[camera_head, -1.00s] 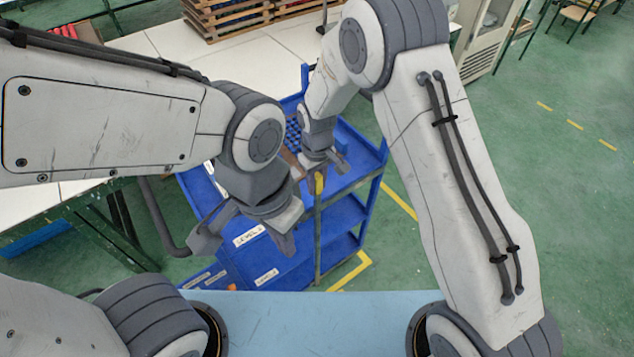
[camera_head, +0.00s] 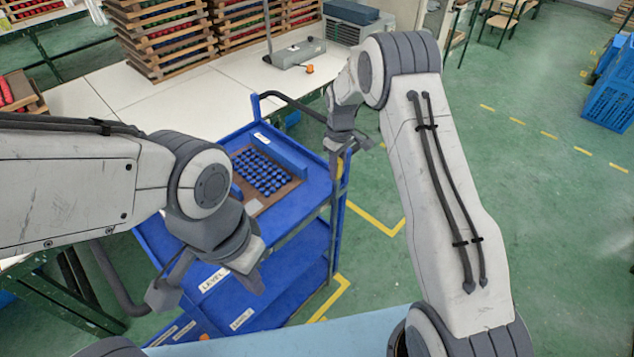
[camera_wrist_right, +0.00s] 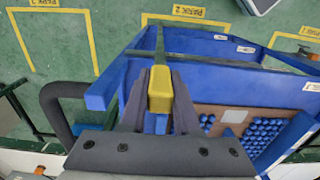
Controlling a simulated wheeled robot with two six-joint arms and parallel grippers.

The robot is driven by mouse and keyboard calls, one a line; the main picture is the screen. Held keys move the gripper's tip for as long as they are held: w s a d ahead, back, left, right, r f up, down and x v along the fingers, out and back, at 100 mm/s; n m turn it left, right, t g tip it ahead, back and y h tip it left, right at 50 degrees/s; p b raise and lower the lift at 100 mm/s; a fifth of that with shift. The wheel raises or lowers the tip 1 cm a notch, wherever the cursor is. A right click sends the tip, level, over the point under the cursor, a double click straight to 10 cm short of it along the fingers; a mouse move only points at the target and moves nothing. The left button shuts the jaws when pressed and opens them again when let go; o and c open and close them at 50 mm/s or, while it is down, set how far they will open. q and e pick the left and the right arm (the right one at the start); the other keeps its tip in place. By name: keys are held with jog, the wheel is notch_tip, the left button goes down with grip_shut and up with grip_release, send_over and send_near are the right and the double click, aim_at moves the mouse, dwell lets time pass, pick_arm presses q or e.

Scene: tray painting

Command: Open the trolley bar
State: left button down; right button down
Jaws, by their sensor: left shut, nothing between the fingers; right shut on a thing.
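The blue trolley (camera_head: 270,145) stands in front of me, holding a wooden tray with blue pieces in its top. Its upright grey-green bar (camera_head: 333,225) stands by the trolley's right edge, with a yellow grip (camera_head: 340,168) high on it. My right gripper (camera_head: 338,158) is shut on that yellow grip; in the right wrist view the grip (camera_wrist_right: 160,88) sits between both fingers and the bar (camera_wrist_right: 160,45) runs up from it. My left gripper (camera_head: 254,282) is shut and empty over the trolley's near left part. The bar's foot is hard to make out.
A white work table (camera_head: 85,100) with stacked wooden trays (camera_head: 165,45) stands behind and left of the trolley. Green floor with yellow lines (camera_head: 375,220) lies open to the right. Blue crates (camera_head: 608,100) stand far right. A dark trolley handle (camera_wrist_right: 60,110) shows beside the right gripper.

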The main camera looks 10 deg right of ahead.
pick_arm(q)
jog(key=shift+w+a+f, duration=0.1)
jog(key=shift+w+f, duration=0.05)
jog(key=shift+w, duration=0.35)
pick_arm(e)
jog(key=w+d, duration=0.2)
jog(key=d, duration=0.1)
jog(key=shift+w+d+r, duration=0.1)
jog(key=shift+w, duration=0.1)
jog(key=c, duration=0.6)
grip_release()
jog(key=shift+w+d, duration=0.1)
jog(key=shift+d, duration=0.05)
jog(key=shift+c, duration=0.2)
pick_arm(q)
jog(key=shift+f, duration=0.1)
